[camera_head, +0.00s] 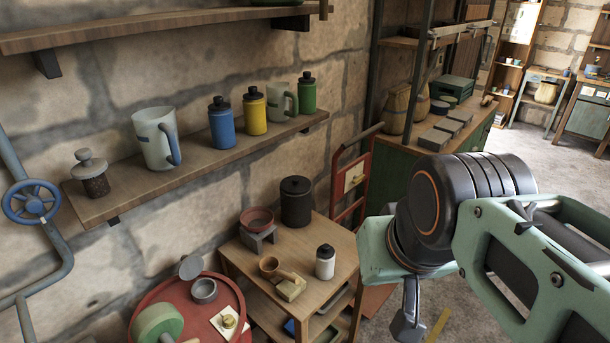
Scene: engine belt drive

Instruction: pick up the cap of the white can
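The white can (325,266) stands upright near the front right of the small wooden table (338,243). Its dark cap (326,248) sits on top of it. My gripper (408,326) hangs below my green and black arm, to the right of the table and apart from the can. Only a grey metal part of the gripper shows, and whether its fingers are open or shut cannot be made out. Nothing is seen held in it.
A wall shelf (200,166) with bottles and jugs runs above. A red round table (165,293) stands left.

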